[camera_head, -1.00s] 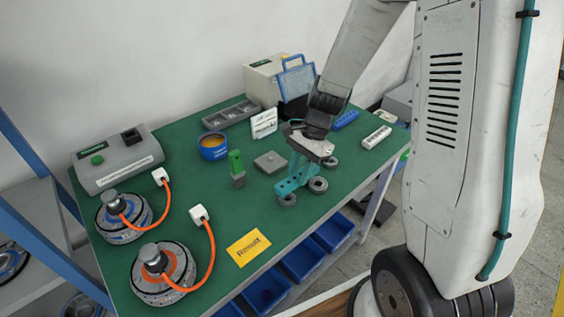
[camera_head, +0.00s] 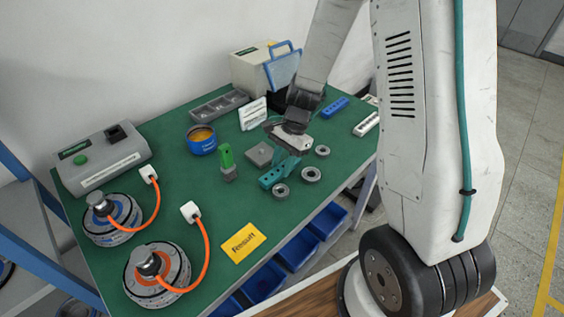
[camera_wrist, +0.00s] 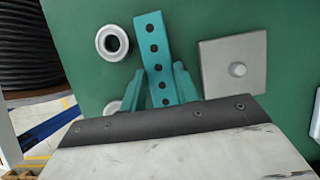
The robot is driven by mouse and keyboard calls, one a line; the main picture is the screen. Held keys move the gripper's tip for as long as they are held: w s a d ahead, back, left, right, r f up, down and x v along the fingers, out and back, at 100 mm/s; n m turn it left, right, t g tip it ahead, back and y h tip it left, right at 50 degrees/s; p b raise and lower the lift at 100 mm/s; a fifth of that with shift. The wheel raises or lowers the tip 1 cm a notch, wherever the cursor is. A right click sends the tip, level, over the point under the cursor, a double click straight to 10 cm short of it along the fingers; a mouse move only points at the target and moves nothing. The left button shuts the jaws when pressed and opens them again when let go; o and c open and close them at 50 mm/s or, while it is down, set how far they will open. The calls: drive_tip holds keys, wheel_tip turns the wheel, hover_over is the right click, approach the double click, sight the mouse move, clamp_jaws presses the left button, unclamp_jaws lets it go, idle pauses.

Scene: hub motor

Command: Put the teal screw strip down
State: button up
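The teal screw strip (camera_head: 270,179) is a flat bar with a row of dark holes. It is low over the near right part of the green worktop, between loose rings; I cannot tell if it touches the worktop. My gripper (camera_head: 291,166) points down from above and partly hides the strip's far end. In the wrist view the strip (camera_wrist: 152,42) runs between the two teal fingers of my gripper (camera_wrist: 160,72). The fingertips lie close against both its sides and appear shut on it.
Grey rings (camera_head: 311,174) and (camera_head: 280,190) lie close to the strip. A grey square plate (camera_head: 259,154), a green-topped block (camera_head: 227,164) and a blue tin (camera_head: 201,140) stand to the left. Two hub motors (camera_head: 158,278) with orange cables fill the left. A yellow card (camera_head: 243,242) lies near the front edge.

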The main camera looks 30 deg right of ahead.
drive_tip(key=o, duration=0.4)
